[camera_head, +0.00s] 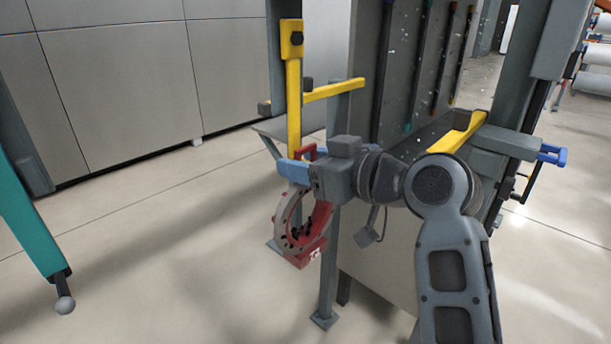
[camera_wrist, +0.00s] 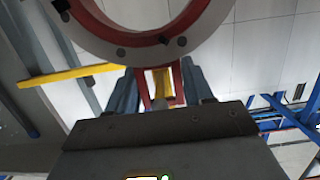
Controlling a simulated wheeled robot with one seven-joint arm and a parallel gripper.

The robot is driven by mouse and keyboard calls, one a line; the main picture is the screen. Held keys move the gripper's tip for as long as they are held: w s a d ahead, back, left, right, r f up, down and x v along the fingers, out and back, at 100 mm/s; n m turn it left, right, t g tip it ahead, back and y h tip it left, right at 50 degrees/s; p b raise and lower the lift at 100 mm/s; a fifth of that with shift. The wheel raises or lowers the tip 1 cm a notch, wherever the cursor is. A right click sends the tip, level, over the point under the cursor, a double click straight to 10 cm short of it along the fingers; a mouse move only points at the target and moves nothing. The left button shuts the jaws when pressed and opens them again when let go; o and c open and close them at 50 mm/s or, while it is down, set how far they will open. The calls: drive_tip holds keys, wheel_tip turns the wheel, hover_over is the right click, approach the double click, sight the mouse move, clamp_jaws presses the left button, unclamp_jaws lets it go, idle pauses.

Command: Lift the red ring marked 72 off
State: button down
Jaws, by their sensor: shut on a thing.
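The red ring (camera_head: 318,222) has a grey bolted face and a white marking low on its side, too small to read surely. It hangs below my gripper (camera_head: 295,170) and also fills the top of the wrist view (camera_wrist: 150,42). My gripper's blue fingers are shut on the ring's red handle, which shows between them in the wrist view. A yellow vertical hook bar (camera_head: 293,90) runs down behind the fingers. I cannot tell whether the ring still touches the hook.
A yellow horizontal arm (camera_head: 335,91) sticks out beside the hook bar. A grey post (camera_head: 328,270) stands close right of the ring. A grey panelled machine (camera_head: 385,80) stands behind my arm. A teal leg (camera_head: 25,220) is at far left. The floor left of the ring is clear.

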wheel_tip(320, 180, up, 2)
drive_tip(key=shift+r, duration=0.15)
drive_tip(key=s+d+f+b, duration=0.1)
drive_tip(key=s+d+b, duration=0.3)
drive_tip(key=s+d, duration=0.7)
drive_tip(key=shift+d+f, duration=0.35)
drive_tip(key=shift+d, duration=1.25)
drive_tip(key=f+v, duration=0.1)
drive_tip(key=v, duration=0.5)
drive_tip(key=shift+s+d+p, duration=0.2)
drive_tip(key=shift+d+p, duration=0.05)
drive_tip(key=shift+p, duration=0.05)
drive_tip(key=shift+f, duration=0.15)
drive_tip(key=f+v, duration=0.1)
drive_tip(key=v, duration=0.6)
drive_tip(key=shift+f+p, duration=0.25)
drive_tip(key=shift+p, duration=0.2)
